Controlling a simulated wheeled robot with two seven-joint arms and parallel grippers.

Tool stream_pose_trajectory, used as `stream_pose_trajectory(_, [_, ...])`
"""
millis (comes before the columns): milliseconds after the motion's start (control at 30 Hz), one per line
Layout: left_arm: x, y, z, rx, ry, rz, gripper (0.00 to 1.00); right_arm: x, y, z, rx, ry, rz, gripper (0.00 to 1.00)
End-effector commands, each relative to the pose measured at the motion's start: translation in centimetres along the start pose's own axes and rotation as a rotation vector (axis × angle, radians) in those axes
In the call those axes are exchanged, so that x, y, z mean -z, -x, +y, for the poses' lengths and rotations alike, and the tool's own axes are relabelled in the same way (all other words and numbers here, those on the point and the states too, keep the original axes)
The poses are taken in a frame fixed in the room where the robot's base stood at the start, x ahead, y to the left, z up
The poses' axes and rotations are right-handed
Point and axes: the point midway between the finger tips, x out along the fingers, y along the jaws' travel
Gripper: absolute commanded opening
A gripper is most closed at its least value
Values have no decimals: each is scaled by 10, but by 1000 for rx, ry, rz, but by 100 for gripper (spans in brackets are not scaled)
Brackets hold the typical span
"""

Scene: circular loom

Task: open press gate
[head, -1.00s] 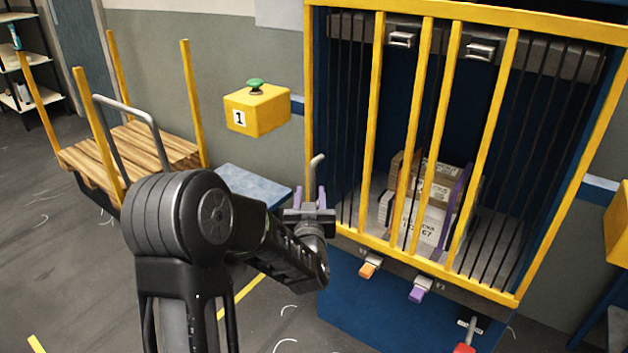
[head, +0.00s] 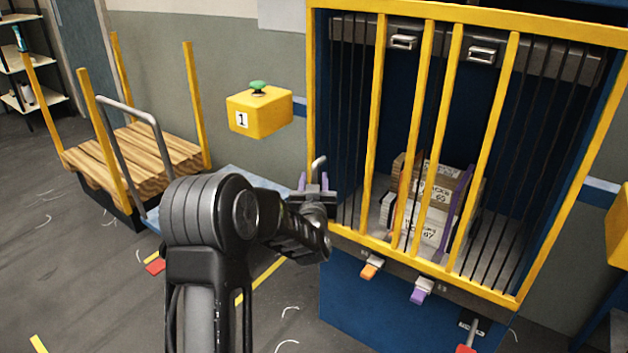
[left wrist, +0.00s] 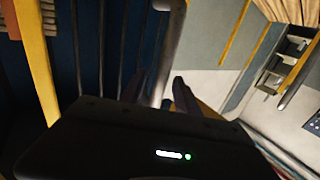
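The press gate (head: 453,70) is a yellow frame with upright bars, shut across the front of the blue press in the head view. Its grey handle (head: 319,163) sticks out at the left edge of the frame. My left gripper (head: 313,181) is at this handle with its purple-tipped fingers apart. In the left wrist view the grey handle (left wrist: 168,45) runs down toward the gap between the open dark fingers (left wrist: 170,92). I cannot tell whether they touch it. My right gripper is not in view.
Stacked cartons (head: 435,205) stand behind the bars. An orange pedal (head: 371,268) and a purple pedal (head: 421,291) stick out below the gate.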

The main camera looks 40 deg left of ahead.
Motion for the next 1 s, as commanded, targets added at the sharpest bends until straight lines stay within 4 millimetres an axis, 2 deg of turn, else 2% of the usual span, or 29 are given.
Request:
stream_pose_trajectory(300, [0, -3, 0, 0, 0, 0, 37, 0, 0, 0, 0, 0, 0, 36])
stream_pose_trajectory(767, [0, -3, 0, -1, 0, 0, 0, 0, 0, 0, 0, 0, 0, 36])
stream_pose_trajectory(1000, [0, -3, 0, -1, 0, 0, 0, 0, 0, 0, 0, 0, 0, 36])
